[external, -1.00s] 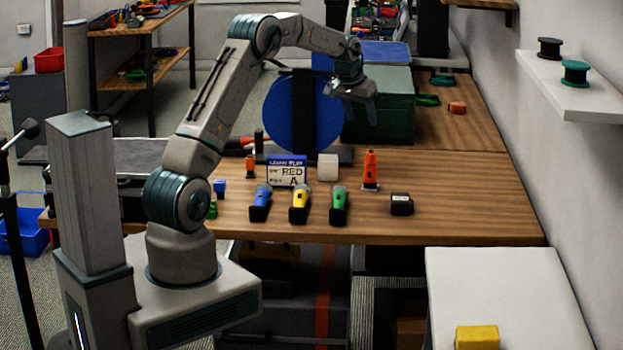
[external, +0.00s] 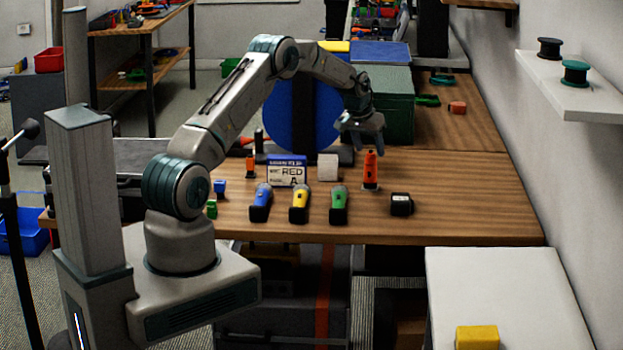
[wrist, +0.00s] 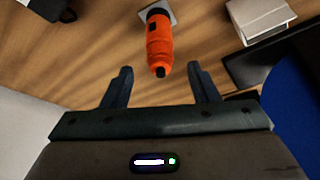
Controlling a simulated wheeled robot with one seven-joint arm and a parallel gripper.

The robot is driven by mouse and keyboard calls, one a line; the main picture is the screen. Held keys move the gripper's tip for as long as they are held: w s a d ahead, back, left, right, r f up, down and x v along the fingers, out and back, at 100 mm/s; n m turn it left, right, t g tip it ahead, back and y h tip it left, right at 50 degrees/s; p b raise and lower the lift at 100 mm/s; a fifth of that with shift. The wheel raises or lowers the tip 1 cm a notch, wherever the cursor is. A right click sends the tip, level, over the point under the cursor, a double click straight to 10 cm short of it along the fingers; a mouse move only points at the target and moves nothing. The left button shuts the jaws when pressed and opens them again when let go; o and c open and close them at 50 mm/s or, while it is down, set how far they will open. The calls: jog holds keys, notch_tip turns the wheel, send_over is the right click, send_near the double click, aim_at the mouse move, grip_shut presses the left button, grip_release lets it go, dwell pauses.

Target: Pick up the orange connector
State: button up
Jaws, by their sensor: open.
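The orange connector (external: 370,167) stands upright on the wooden table, right of the white block. In the wrist view the connector (wrist: 160,48) is ahead of the fingers, about centred between their lines, with its dark tip toward me and its pale base away. My gripper (external: 361,147) hangs just above and behind the connector in the external view. In the wrist view the gripper (wrist: 160,70) is open, with nothing between its two fingers. No contact with the connector shows.
Blue (external: 261,204), yellow (external: 299,204) and green (external: 339,205) connectors stand in a row in front. A black connector (external: 401,204) is to the right. A white block (external: 327,167) and a label card (external: 287,171) stand left. A blue disc (external: 275,115) rises behind.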

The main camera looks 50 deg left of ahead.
aim_at(371, 153)
jog(key=shift+p+x, duration=0.35)
jog(key=shift+x, duration=1.15)
jog(key=shift+w, duration=0.1)
grip_shut()
jog(key=shift+r, duration=0.1)
jog(key=shift+r, duration=0.1)
